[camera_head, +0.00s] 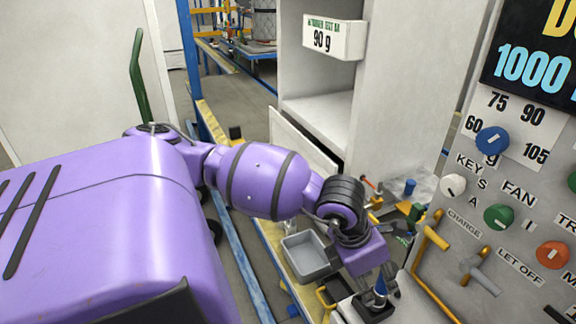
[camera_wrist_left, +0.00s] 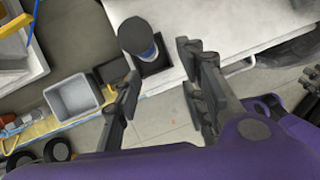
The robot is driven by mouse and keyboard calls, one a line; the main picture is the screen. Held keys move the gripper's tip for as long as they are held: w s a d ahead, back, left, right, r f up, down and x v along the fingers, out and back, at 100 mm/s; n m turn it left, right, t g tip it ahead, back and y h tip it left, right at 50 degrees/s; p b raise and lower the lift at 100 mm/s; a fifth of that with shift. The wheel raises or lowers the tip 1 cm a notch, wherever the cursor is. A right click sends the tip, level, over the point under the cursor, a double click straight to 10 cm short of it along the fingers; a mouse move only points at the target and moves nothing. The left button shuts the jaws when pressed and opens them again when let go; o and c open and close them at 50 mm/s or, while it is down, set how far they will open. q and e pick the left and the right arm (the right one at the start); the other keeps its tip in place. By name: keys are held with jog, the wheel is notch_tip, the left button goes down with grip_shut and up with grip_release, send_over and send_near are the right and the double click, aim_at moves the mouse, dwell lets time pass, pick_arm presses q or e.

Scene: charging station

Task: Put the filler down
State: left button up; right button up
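The filler, a dark cylinder with a blue section, stands at a black square holder in the left wrist view (camera_wrist_left: 138,38). Its blue cone also shows in the head view (camera_head: 380,288), above the black holder (camera_head: 372,308). My right gripper is not in view.
A grey open bin (camera_head: 308,257) sits left of the holder, on a yellow-edged bench. A control panel (camera_head: 520,215) with knobs and yellow handles rises close on the right. A white cabinet (camera_head: 315,120) stands behind, with small cluttered items near its foot.

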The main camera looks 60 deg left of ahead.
pick_arm(q)
jog(key=s+d+f+n+h, duration=0.1)
jog(key=s+d+n+h, duration=0.3)
jog(key=d, duration=0.5)
jog(key=s+d+f+n+h, duration=0.1)
jog(key=s+d+n+h, duration=0.1)
jog(key=s+d+h, duration=0.5)
jog(key=a+f+n+t+y, duration=0.5)
jog(key=f+n, duration=0.1)
jog(key=n, duration=0.6)
jog(key=a+f+n+t+y, duration=0.5)
jog(key=n, duration=0.8)
jog(key=s+a+f+n+g+y, duration=0.1)
jog(key=s+f+n+g+y, duration=0.2)
jog(key=s+f, duration=1)
jog(key=s+n+g, duration=0.3)
jog(key=n, duration=0.2)
jog(key=shift+a+f, duration=0.3)
jog(key=shift+a, duration=0.05)
